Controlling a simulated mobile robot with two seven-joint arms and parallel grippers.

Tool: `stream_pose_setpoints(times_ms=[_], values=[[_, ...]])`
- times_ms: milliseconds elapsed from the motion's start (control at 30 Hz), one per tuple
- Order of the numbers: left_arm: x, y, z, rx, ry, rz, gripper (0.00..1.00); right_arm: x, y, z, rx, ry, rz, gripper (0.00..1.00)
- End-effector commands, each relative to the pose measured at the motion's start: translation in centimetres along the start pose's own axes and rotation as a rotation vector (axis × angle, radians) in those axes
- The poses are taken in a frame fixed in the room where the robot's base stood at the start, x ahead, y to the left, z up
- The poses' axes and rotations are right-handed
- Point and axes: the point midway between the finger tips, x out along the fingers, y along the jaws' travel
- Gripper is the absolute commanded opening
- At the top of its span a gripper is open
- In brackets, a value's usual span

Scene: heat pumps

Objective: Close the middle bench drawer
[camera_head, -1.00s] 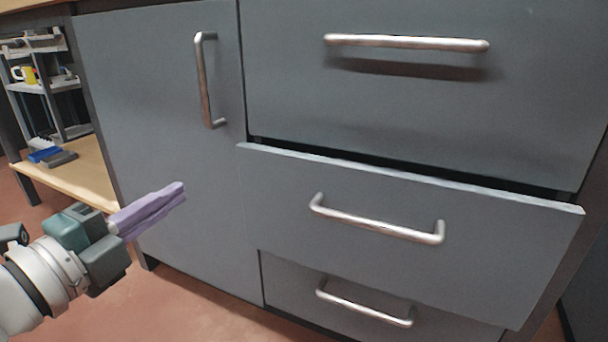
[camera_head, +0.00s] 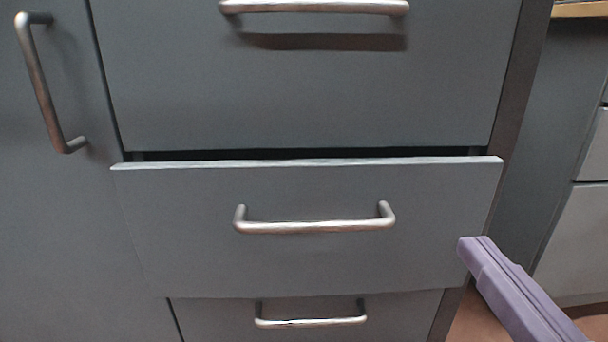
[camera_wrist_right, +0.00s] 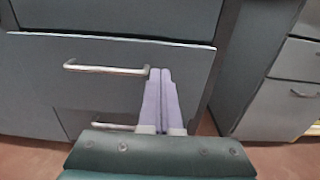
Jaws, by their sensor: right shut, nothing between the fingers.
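The middle bench drawer (camera_head: 190,225) is grey with a silver bar handle (camera_head: 315,222). It stands slightly open: its front sticks out and a dark gap shows along its top edge. It also shows in the right wrist view (camera_wrist_right: 110,55). My right gripper (camera_head: 475,250) has purple fingers and is at the lower right of the drawer front in the head view. Its fingers are shut together and empty. In the right wrist view the fingertips (camera_wrist_right: 160,72) overlap the drawer front, right of the handle; whether they touch it I cannot tell. My left gripper is not in view.
The upper drawer (camera_head: 300,100) is flush above and the lower drawer (camera_head: 220,315) sits beneath. A cabinet door with a vertical handle (camera_head: 45,85) is at left. Another grey cabinet (camera_head: 575,230) stands at right, with reddish floor between.

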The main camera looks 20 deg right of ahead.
Motion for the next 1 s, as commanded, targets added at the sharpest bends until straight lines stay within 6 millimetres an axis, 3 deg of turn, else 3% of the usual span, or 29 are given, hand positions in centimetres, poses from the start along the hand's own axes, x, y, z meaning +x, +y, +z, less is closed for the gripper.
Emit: stream_pose_setpoints(times_ms=[167, 600, 800, 1000], values=[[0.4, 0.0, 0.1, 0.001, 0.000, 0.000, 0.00, 2.5, -0.1, 0.1, 0.003, -0.008, -0.003, 0.00], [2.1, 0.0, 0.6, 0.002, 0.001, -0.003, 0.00, 11.4, -0.1, 0.0, 0.005, -0.007, -0.004, 0.00], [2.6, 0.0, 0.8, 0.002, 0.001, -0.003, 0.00, 13.3, -0.2, 0.0, 0.004, -0.004, -0.004, 0.00], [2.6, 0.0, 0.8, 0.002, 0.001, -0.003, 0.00, 13.7, -0.2, 0.1, 0.004, -0.001, -0.004, 0.00]])
